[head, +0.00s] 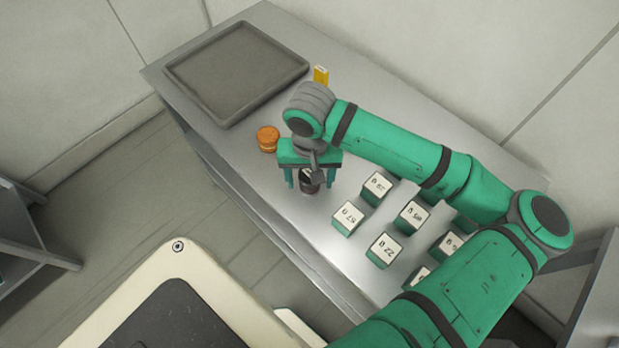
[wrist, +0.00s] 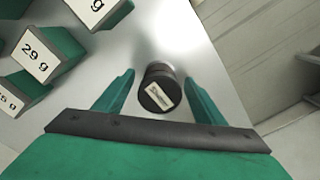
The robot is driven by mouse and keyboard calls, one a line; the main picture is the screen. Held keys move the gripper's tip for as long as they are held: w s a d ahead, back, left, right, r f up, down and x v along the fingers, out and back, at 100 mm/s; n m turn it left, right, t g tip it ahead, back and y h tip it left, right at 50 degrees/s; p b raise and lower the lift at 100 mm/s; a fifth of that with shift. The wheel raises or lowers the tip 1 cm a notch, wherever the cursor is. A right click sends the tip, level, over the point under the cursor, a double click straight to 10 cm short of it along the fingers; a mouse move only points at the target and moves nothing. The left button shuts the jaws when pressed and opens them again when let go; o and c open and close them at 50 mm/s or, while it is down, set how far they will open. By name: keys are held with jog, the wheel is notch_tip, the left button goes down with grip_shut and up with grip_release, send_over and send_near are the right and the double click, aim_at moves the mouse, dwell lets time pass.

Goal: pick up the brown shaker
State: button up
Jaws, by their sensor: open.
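The brown shaker (head: 309,185) is a small dark brown, nearly black, cylinder standing on the metal table near its front edge. In the wrist view the shaker (wrist: 159,90) shows its dark top with a pale label. My gripper (head: 309,180) is above it, pointing down. In the wrist view my gripper (wrist: 160,85) is open, with one green finger on each side of the shaker and a visible gap on both sides. In the head view the gripper hides part of the shaker.
Several green blocks with white number labels (head: 348,219) stand right of the shaker. An orange-brown round item (head: 268,138) stands to its left. A yellow item (head: 321,75) and a grey tray (head: 184,71) are farther back on the metal table (head: 262,196).

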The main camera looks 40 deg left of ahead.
jog(key=shift+c, duration=0.6)
jog(key=c, duration=1)
jog(key=shift+c, duration=0.4)
jog(key=shift+w, duration=0.2)
